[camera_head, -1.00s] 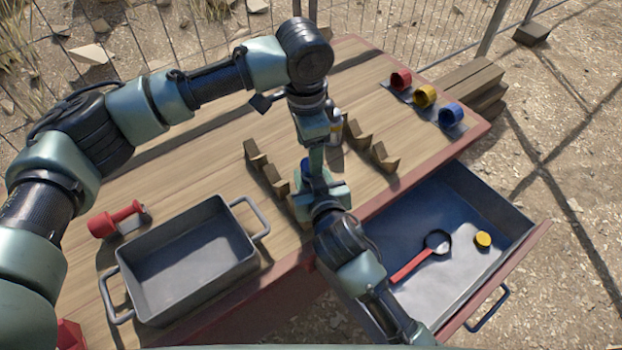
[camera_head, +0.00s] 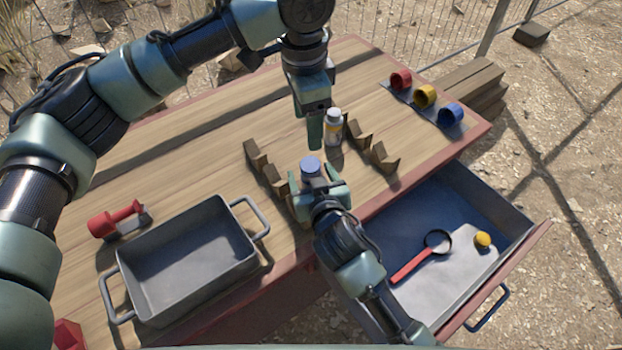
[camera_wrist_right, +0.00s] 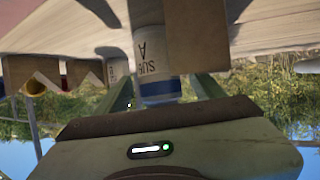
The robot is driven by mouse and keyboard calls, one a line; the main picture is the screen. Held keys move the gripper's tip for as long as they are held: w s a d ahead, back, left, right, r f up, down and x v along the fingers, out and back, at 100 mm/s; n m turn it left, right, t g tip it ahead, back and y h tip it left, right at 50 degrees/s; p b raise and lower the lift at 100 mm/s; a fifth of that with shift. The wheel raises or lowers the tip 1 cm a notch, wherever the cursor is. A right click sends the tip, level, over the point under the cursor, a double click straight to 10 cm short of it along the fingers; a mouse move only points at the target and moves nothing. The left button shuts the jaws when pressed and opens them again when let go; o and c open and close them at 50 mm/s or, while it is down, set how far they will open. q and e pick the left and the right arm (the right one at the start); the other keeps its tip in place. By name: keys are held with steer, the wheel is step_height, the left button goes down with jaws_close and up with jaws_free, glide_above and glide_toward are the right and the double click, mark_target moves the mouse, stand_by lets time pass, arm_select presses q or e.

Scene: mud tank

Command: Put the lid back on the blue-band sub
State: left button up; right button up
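The blue-band sub bottle (camera_wrist_right: 150,60), marked "SUB A", stands upright between the fingers of my right gripper (camera_head: 318,180), in front of the wooden blocks. In the right wrist view it appears upside down, with its blue band showing. A round blue lid (camera_head: 311,165) sits on its top in the head view; I cannot tell how firmly it is seated. The right fingers lie close along both sides of the bottle and look shut on it. My left gripper (camera_head: 316,135) points down just above and behind the lid, apart from it; its finger gap is hidden.
A white bottle with a yellow band (camera_head: 333,127) stands close beside the left gripper. Notched wooden blocks (camera_head: 360,135) are around it. A grey tray (camera_head: 190,262), a red object (camera_head: 115,219) and coloured cups (camera_head: 425,95) are on the table. The open drawer (camera_head: 520,222) holds a magnifier (camera_head: 420,260) and yellow cap (camera_head: 483,240).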

steer(key=shift+v, duration=3.9)
